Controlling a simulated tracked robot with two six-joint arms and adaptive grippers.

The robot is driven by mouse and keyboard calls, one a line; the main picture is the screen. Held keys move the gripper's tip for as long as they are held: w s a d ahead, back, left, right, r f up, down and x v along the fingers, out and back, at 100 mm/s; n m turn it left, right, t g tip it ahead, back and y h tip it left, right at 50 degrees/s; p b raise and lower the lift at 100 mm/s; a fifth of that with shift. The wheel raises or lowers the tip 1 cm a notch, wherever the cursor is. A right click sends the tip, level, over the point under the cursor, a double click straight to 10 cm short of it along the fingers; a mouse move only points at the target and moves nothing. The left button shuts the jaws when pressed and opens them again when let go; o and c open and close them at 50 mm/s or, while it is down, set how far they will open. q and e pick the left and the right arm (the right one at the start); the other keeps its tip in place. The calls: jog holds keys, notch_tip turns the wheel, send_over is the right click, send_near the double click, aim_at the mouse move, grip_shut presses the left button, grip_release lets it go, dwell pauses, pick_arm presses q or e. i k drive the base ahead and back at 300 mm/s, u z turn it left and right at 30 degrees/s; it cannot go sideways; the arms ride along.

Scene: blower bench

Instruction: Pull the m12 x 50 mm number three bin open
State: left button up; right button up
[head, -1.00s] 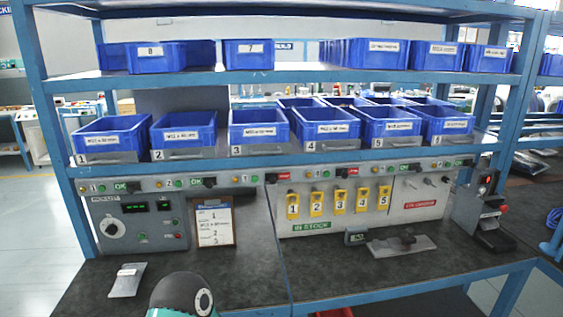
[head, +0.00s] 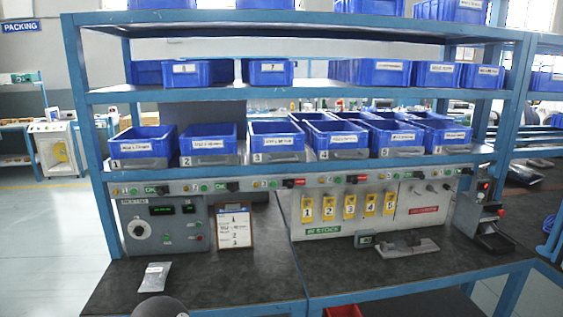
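The number three bin (head: 277,140) is a blue open-topped bin on the lower shelf, left of centre in the head view. Its front carries a white label too small to read surely, and a grey strip marked 3 (head: 277,157) sits under it. It stands in line with its neighbours and looks pushed in. Neither of my grippers shows in the head view. A dark rounded part of mine is at the bottom edge.
Bin two (head: 208,144) is to its left and bin four (head: 336,139) to its right. Below are a control strip, a clipboard (head: 234,226), yellow numbered tags (head: 349,206) and a silver packet (head: 154,277). The front worktop (head: 240,285) is mostly clear.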

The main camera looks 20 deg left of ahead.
aim_at(276, 142)
jog(key=i, duration=0.9)
jog(key=z, duration=0.05)
